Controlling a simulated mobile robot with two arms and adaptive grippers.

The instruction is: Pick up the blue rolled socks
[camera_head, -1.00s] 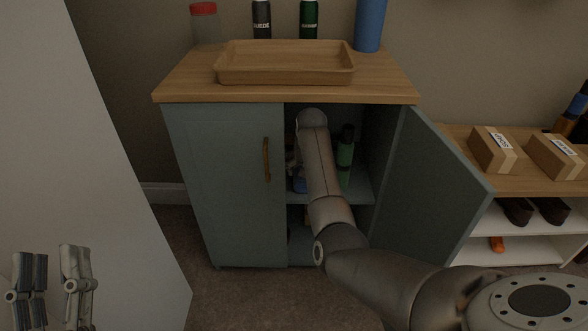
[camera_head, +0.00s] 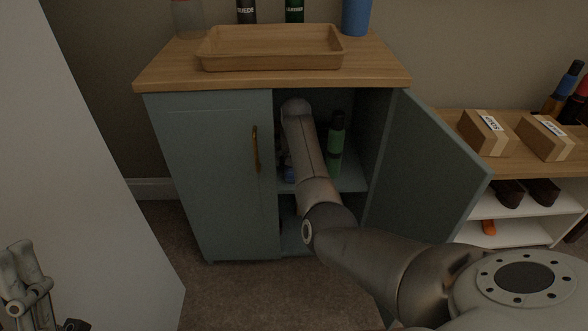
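A small blue item (camera_head: 289,173), perhaps the rolled socks, shows on the middle shelf of the grey-green cabinet (camera_head: 205,180). It is mostly hidden behind my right arm, so its shape is unclear. My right arm reaches through the open right doorway of the cabinet. Its gripper is hidden inside behind the arm, so I cannot see whether it holds anything. My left gripper (camera_head: 18,285) is at the lower left edge, partly cut off, far from the cabinet. One finger shows with nothing against it; the other is out of frame.
The open cabinet door (camera_head: 428,180) stands close to the right of my arm. A green bottle (camera_head: 336,145) stands on the shelf just right of the arm. A wooden tray (camera_head: 272,62) is on top. A shoe rack with boxes (camera_head: 487,132) is at right.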

